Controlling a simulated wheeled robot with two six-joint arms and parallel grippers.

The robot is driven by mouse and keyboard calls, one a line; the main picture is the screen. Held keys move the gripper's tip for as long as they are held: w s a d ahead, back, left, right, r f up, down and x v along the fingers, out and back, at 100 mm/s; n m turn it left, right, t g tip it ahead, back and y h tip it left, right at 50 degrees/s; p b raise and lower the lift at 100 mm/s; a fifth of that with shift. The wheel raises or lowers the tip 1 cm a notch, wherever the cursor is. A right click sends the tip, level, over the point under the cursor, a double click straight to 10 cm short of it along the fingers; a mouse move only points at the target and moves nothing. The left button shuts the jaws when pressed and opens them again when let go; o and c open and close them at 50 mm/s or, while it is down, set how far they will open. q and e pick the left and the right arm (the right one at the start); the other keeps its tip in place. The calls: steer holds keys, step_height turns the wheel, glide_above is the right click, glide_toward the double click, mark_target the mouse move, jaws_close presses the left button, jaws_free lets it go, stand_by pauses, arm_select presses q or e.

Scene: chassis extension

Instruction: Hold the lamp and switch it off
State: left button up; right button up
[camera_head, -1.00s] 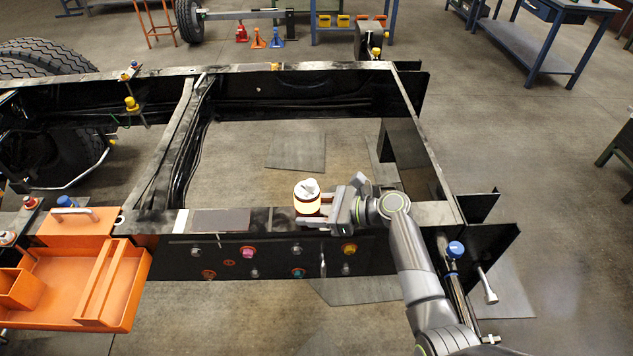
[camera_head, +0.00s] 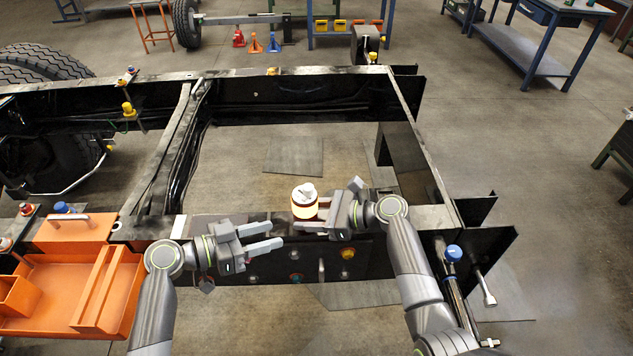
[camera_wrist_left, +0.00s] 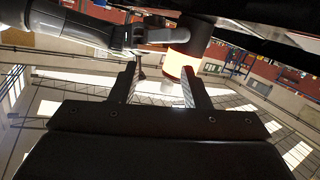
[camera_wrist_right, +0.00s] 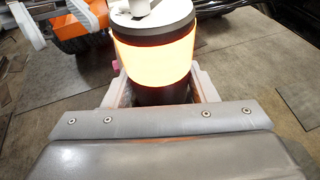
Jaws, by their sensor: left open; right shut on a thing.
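My left gripper (camera_head: 277,236) is open and empty, left of and nearer than the lamp. In the left wrist view the glowing lamp (camera_wrist_left: 182,62) appears beyond the open fingers (camera_wrist_left: 160,85).
The black chassis frame (camera_head: 300,72) surrounds an open gap behind the lamp. An orange tray (camera_head: 70,290) hangs at the left on the near rail. Bolts and knobs stick out of the near rail face below my left gripper.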

mark_target(316, 193)
arm_select(q)
steer(key=w+d+r+m+t+h, duration=0.1)
steer(key=w+r+t, duration=0.2)
steer(key=r, duration=0.3)
steer(key=x, duration=1.2)
steer(key=shift+s+f, duration=0.1)
steer(key=shift+f, duration=0.05)
jaws_close()
